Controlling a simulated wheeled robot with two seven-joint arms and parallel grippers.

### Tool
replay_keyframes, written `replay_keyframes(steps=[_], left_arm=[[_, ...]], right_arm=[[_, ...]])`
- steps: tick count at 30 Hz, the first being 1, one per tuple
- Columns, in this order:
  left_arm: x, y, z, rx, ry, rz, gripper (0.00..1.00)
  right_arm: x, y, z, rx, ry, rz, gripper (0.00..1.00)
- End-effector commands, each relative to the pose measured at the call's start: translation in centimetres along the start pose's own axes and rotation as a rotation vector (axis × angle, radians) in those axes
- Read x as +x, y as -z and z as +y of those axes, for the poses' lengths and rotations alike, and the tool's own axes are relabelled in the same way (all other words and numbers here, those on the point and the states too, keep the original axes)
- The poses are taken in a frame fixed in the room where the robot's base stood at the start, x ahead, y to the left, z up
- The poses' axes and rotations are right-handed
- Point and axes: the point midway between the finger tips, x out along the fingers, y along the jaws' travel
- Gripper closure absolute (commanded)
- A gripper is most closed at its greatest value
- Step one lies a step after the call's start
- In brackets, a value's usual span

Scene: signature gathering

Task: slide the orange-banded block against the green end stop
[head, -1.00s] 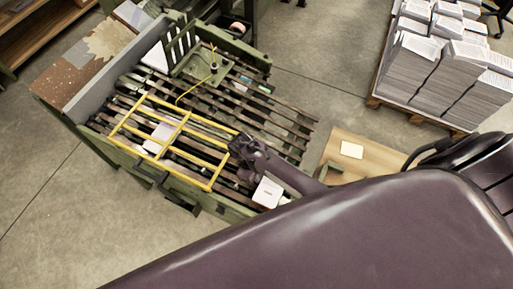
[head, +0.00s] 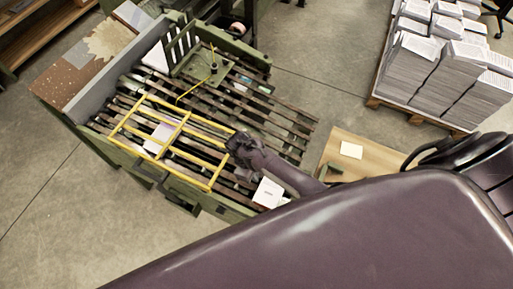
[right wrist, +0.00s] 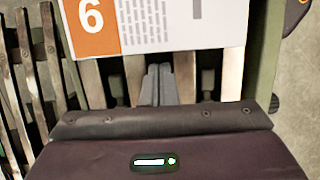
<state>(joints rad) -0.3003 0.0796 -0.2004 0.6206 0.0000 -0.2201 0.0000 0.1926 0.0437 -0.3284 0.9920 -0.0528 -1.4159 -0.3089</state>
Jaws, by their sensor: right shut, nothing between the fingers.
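In the right wrist view, a white block (right wrist: 185,25) with printed grey lines and an orange band (right wrist: 91,25) marked "6" lies across the slats just beyond my fingertips. My right gripper (right wrist: 158,75) is shut and empty, its tips close to the block's lower edge; I cannot tell if they touch. In the head view my right gripper (head: 238,146) is low over the slatted bed, beside the yellow frame. A white block (head: 268,193) lies near the bed's front edge; I cannot tell if it is the banded one. Which green part is the end stop is unclear. My left gripper is out of view.
The yellow frame (head: 181,124) lies over the slats with a pale block (head: 160,138) showing through it. A green plate (head: 200,67) with a cable stands at the back. A wooden board (head: 362,160) is at the right, and paper stacks (head: 425,75) stand on a pallet.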

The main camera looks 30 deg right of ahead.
Motion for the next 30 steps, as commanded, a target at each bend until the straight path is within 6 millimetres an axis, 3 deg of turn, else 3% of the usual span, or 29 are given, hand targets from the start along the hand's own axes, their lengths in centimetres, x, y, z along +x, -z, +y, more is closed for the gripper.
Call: replay_keyframes(steps=[14, 21, 30], left_arm=[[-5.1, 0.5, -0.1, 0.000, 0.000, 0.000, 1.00], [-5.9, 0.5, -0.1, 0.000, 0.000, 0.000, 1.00], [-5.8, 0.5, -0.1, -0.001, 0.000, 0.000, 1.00]], right_arm=[[-4.7, -1.3, 0.0, -0.001, 0.000, 0.001, 1.00], [-6.4, -1.8, 0.0, 0.000, 0.000, 0.001, 1.00], [-6.5, -1.8, 0.0, 0.000, 0.000, 0.000, 1.00]])
